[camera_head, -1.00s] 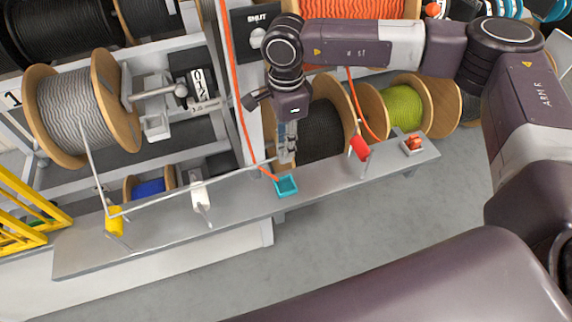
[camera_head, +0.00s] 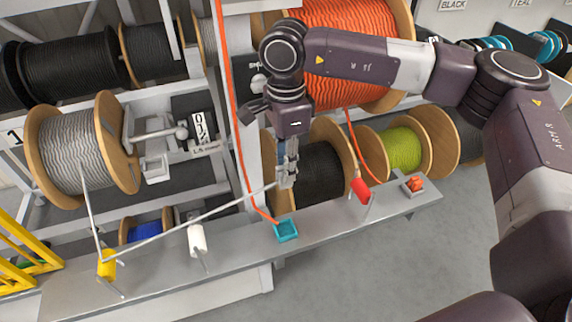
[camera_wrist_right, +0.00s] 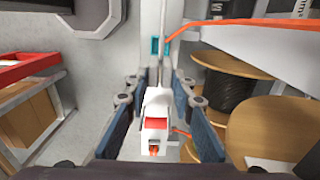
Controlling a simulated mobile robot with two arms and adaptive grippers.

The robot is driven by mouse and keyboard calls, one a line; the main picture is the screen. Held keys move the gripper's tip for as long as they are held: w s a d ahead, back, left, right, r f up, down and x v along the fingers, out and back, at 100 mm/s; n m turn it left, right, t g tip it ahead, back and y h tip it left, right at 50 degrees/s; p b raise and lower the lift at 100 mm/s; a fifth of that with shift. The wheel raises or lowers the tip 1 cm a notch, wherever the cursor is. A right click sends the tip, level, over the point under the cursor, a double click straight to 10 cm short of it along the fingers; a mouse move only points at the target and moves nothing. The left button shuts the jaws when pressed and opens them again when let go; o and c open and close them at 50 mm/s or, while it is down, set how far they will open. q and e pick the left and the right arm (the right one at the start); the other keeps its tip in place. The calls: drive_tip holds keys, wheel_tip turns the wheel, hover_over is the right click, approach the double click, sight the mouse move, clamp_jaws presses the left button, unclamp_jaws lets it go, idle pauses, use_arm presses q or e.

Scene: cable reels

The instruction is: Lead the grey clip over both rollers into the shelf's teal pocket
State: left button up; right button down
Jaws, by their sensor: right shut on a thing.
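My right gripper (camera_head: 287,178) is shut on the grey clip (camera_wrist_right: 157,112), held above the shelf (camera_head: 340,212) and behind the teal pocket (camera_head: 286,231) in the head view. In the right wrist view, the pale clip with a red-orange patch sits between the dark fingers. A grey cable drops from the grey reel (camera_head: 75,148) to the yellow roller (camera_head: 107,263), then slants up right to the clip. It passes just above the white roller (camera_head: 197,240) in the picture; I cannot tell whether it touches. The pocket looks empty of the clip. My left gripper is out of view.
An orange cable (camera_head: 238,150) hangs down to the teal pocket. A red roller (camera_head: 361,189) and an orange piece (camera_head: 415,183) stand farther right on the shelf. Black (camera_head: 315,170) and lime (camera_head: 403,145) reels stand behind. A yellow frame (camera_head: 22,262) is at left.

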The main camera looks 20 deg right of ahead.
drive_tip(key=shift+r+p, duration=0.85)
drive_tip(key=shift+r, duration=1.25)
